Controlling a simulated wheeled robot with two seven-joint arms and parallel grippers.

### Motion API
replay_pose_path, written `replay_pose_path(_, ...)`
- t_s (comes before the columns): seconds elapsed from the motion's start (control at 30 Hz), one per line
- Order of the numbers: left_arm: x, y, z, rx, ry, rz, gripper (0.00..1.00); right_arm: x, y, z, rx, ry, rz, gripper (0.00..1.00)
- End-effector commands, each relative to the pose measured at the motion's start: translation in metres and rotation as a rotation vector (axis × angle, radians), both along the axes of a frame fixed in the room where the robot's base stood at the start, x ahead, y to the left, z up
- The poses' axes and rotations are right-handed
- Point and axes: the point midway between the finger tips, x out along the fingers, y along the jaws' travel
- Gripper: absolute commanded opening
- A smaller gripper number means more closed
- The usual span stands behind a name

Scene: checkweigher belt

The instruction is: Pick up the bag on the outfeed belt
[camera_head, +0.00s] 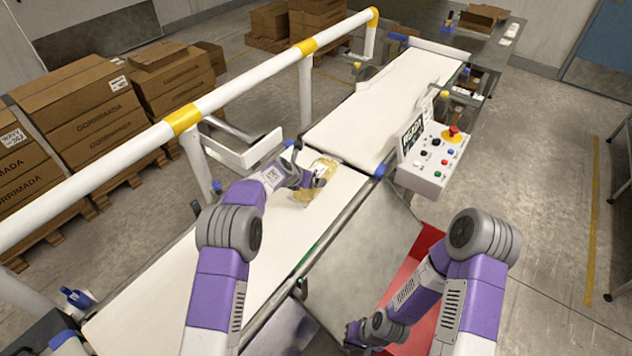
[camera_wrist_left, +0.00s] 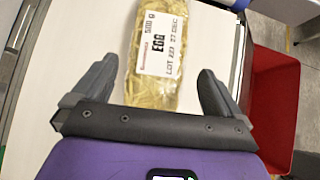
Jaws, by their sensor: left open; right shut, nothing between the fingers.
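The bag (camera_head: 322,172) lies on the white belt (camera_head: 262,225) close to the gap between the two belt sections. It is a clear bag of yellowish contents with a white label reading EGG. In the left wrist view the bag (camera_wrist_left: 163,92) lies ahead of and partly between the fingers. My left gripper (camera_head: 312,182) is open over the near side of the bag and partly covers it. Its two dark fingers (camera_wrist_left: 158,88) stand apart on either side of the bag's near end. My right gripper (camera_head: 352,335) is shut and empty, low beside the belt near the red bin.
A white guard rail (camera_head: 240,88) with yellow bands runs along the left of the belt. A control box (camera_head: 433,160) with a red button stands to the right. A red bin (camera_head: 420,260) is below the belt's right side. Boxes (camera_head: 90,110) are stacked at the left.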

Motion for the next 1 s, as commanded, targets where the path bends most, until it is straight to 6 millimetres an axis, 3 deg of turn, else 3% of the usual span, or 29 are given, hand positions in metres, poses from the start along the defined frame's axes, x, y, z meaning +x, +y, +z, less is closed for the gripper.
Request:
replay_pose_path(0.27, 0.009, -0.005, -0.012, 0.002, 0.000, 0.000, 1.00, 0.000, 0.000, 0.000, 0.000, -0.001, 0.000, 0.00)
replay_pose_path(0.53, 0.025, -0.014, -0.037, 0.003, 0.001, -0.002, 1.00, 0.000, 0.000, -0.004, 0.000, -0.001, 0.000, 0.00)
replay_pose_path(1.0, 0.037, -0.021, -0.049, 0.002, 0.000, 0.000, 1.00, 0.000, 0.000, -0.008, 0.000, 0.000, 0.000, 0.00)
